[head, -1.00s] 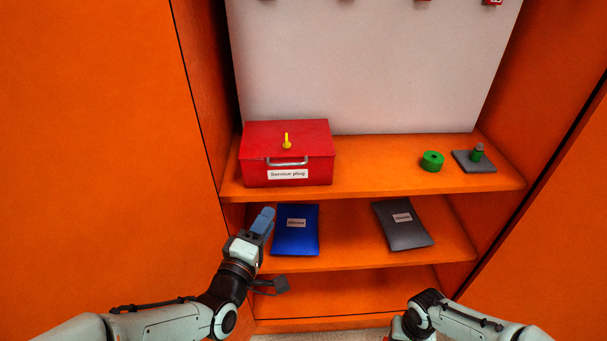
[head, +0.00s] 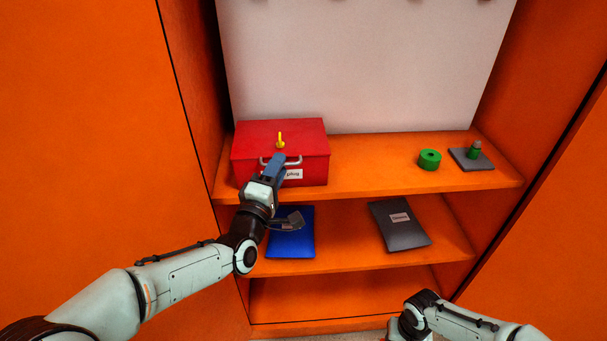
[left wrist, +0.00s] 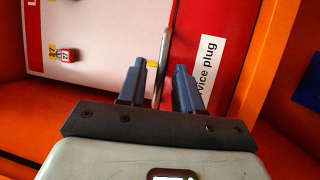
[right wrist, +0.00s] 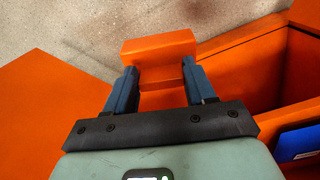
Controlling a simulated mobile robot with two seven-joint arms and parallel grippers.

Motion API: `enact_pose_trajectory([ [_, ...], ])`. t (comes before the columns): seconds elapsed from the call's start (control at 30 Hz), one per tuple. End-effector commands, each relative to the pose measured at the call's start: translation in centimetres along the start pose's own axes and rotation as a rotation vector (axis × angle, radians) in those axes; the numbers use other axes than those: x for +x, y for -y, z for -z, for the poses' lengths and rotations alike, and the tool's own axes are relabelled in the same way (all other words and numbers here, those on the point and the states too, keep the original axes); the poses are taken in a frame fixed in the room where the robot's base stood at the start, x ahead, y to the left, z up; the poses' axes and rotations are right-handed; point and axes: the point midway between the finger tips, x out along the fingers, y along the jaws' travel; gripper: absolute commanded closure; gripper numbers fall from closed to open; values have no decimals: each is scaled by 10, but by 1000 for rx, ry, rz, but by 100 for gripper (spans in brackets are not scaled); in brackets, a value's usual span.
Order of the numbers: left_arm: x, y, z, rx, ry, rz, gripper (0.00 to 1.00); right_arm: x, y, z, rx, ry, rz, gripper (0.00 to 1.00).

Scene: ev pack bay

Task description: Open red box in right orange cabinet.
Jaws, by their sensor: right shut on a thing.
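The red box (head: 270,140), labelled "Service plug", is closed on the cabinet's upper shelf. My left gripper (head: 277,166) is at the box front, over part of the label. In the left wrist view the gripper (left wrist: 160,68) is open, with the silver handle (left wrist: 166,45) showing between its fingers; contact is unclear. My right gripper (right wrist: 159,84) is shut on an orange block-like piece (right wrist: 158,48) in the right wrist view. Its fingers are hidden in the head view.
A green ring (head: 430,160) and a grey plate with a green-grey knob (head: 472,160) sit right on the upper shelf (head: 375,178). A blue packet (head: 291,245) and a dark grey packet (head: 400,226) lie on the shelf below. Orange walls flank both sides.

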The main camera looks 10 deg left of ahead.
Motion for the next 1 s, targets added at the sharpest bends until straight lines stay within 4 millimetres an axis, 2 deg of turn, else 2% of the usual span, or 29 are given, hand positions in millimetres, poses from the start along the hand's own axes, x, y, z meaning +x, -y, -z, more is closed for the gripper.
enact_pose_trajectory([
  [0.3, 3, 0, 0, 0, 1, 1, 66, 0, 0, 0, 0, -1, 0, 100],
  [0.33, 3, 0, 0, 0, 1, 1, 72, 0, 0, 0, 0, -1, 0, 100],
  [0.4, 3, 0, 0, 0, 1, 1, 95, 0, 0, 0, 0, -1, 0, 100],
  [0.43, 3, 0, 0, 1, 1, 1, 100, 0, 0, 0, 0, -1, 0, 100],
  [1.0, 3, 0, 0, 1, 0, 1, 100, 0, 0, 0, 0, -1, 0, 100],
])
